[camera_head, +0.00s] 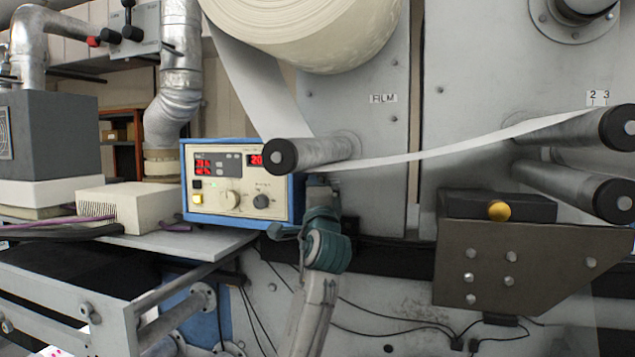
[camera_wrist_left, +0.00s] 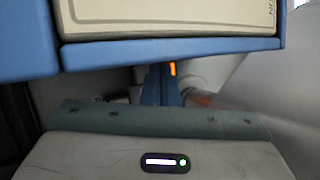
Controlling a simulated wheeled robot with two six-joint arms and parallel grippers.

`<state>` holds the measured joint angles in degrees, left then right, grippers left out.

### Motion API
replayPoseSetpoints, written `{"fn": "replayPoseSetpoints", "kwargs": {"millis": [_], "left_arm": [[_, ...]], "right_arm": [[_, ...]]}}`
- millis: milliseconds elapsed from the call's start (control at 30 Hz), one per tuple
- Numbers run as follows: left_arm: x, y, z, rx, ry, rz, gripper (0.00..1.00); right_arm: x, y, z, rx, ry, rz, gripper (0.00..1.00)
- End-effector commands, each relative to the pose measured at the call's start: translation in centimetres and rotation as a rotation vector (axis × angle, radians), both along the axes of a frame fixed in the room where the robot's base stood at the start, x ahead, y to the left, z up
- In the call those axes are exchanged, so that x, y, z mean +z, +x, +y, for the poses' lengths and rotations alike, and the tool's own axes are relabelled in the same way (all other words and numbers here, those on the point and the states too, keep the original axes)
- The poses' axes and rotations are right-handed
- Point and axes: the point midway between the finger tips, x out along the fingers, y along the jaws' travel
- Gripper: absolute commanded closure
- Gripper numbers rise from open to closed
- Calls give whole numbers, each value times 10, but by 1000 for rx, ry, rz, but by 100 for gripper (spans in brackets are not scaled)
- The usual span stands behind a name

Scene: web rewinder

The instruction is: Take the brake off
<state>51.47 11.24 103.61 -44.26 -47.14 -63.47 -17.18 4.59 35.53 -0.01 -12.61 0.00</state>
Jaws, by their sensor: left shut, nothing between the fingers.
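The control box (camera_head: 243,227) with a blue frame and cream face stands left of centre in the head view. It has red number displays (camera_head: 203,165), a lit yellow button (camera_head: 197,199), a black switch (camera_head: 196,184), a pale knob (camera_head: 232,199) and a dark knob (camera_head: 261,201). No brake label is readable. My left gripper (camera_head: 319,193) is shut and empty, just right of the box. In the left wrist view, the box's blue edge (camera_wrist_left: 175,52) fills the top, and the gripper (camera_wrist_left: 163,78) shows below it, its tips partly hidden. My right gripper is out of view.
A dark roller (camera_head: 310,152) juts out above my left gripper, with the film web (camera_head: 430,153) running right from it. The big film roll (camera_head: 310,30) hangs above. A cream box (camera_head: 125,212) stands left. A dark bracket (camera_head: 520,260) juts out right.

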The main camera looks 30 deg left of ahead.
Motion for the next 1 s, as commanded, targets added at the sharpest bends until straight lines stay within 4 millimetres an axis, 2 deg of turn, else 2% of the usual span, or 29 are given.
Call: {"fn": "replayPoseSetpoints", "kwargs": {"millis": [267, 700, 1000], "left_arm": [[0, -1, 0, 0, 0, 0, 100], [1, -40, -10, 0, 0, -1, 100], [0, -49, -12, 0, 0, 0, 100]], "right_arm": [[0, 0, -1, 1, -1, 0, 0], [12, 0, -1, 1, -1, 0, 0], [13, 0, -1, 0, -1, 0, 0]]}}
